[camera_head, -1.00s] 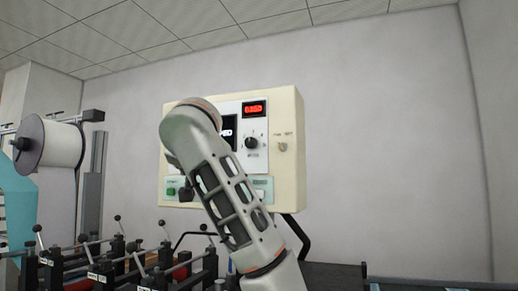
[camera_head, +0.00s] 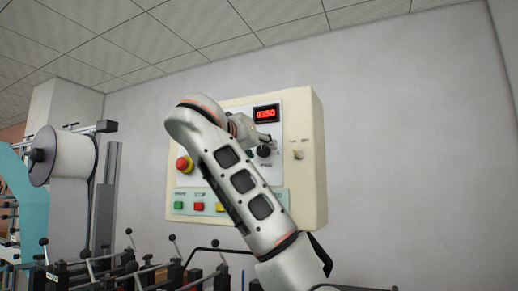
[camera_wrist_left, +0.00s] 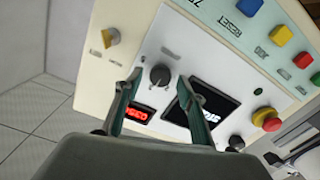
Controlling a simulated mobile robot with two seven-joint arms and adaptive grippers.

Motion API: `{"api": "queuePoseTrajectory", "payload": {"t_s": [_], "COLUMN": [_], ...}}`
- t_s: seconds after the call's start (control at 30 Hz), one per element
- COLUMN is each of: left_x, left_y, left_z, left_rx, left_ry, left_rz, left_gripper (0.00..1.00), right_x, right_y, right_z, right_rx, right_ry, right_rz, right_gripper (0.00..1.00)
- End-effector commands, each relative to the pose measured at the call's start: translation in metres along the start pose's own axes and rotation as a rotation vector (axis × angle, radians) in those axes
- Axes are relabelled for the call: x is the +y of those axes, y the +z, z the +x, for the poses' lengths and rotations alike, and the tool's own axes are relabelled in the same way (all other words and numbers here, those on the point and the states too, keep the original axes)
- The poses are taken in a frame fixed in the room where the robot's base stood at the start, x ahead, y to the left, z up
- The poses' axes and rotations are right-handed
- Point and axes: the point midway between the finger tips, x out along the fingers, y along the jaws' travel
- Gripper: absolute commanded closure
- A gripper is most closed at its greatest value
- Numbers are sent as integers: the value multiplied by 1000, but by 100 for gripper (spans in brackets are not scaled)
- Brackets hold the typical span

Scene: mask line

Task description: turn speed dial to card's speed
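The speed dial (camera_head: 264,151) is a black round knob on the white panel of a cream control box. It also shows in the left wrist view (camera_wrist_left: 160,74), with a light pointer mark that I cannot read against the scale. My left gripper (camera_head: 264,138) is at the dial in the head view. In the left wrist view its two fingers (camera_wrist_left: 158,79) are apart, one to each side of the dial, with nothing held; contact cannot be told. A red digital display (camera_head: 266,114) is lit above the dial, its digits blurred. A dark screen (camera_wrist_left: 208,104) with white characters is partly hidden by a finger. No separate card is identifiable.
A red emergency stop (camera_head: 184,164) sits on the panel's left. Green, red and yellow buttons (camera_head: 220,207) line the lower strip. A key-like switch (camera_head: 298,155) is right of the dial. A white roll (camera_head: 73,159) and machinery levers stand lower left.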

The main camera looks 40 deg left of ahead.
Motion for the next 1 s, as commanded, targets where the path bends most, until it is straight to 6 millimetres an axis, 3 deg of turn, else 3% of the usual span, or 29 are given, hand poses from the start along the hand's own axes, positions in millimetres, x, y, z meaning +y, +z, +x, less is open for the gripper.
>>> {"api": "queuePoseTrajectory", "payload": {"t_s": [0.37, 0.53, 1.0], "left_x": [0, 0, 0], "left_y": [0, 0, 1], "left_z": [8, 8, 8], "left_rx": [1, 1, 2], "left_ry": [-1, -1, 1], "left_rz": [0, 0, 72], "left_gripper": [60, 99, 99], "right_x": [2, 2, 0], "right_y": [-8, -8, -5], "right_z": [0, 0, 1], "right_rx": [13, 14, 8], "right_ry": [2, 2, 1], "right_rz": [0, 0, 2], "right_gripper": [60, 60, 60]}}
